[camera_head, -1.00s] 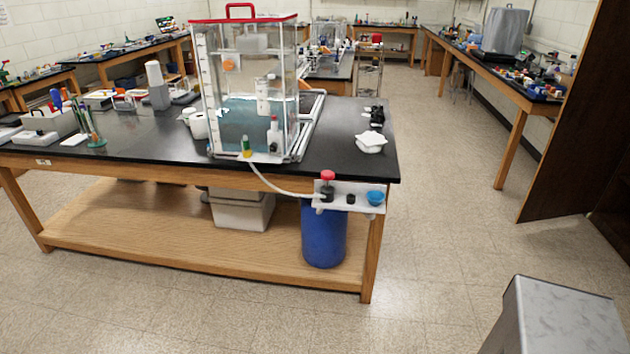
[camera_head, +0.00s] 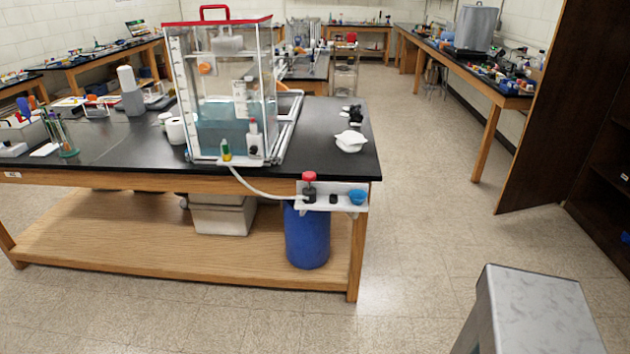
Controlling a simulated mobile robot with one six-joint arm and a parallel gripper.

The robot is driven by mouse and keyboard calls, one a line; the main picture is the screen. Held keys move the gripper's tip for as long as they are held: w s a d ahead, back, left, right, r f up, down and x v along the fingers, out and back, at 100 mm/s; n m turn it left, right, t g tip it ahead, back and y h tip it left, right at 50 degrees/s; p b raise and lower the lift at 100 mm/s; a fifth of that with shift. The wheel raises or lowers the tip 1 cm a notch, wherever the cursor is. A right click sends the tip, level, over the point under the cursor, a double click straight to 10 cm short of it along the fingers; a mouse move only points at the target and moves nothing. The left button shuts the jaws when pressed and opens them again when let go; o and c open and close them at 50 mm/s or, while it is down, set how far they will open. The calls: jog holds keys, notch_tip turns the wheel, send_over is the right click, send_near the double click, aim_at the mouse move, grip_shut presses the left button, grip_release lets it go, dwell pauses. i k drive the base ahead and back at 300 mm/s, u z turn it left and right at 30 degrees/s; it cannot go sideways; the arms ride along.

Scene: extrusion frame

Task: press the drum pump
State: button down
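The drum pump (camera_head: 309,187) has a red top on a dark body. It stands at the left end of a small white shelf (camera_head: 345,206) at the front right of the black-topped bench. A pale hose (camera_head: 258,190) runs from it up to the clear tank (camera_head: 226,95) on the bench. A blue drum (camera_head: 307,238) stands below the pump on the bench's wooden lower shelf. The pump's red top is up, with nothing touching it. My gripper is not in view.
A blue bowl (camera_head: 357,196) and a small black item (camera_head: 333,198) sit beside the pump. A grey metallic block (camera_head: 533,310) fills the lower right. Open floor (camera_head: 420,230) lies right of the bench. A dark wooden cabinet (camera_head: 560,110) stands at the right.

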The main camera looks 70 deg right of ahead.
aim_at(309, 176)
jog(key=i, duration=1.3)
jog(key=z, duration=3.45)
jog(key=i, duration=0.1)
jog(key=u, duration=1.7)
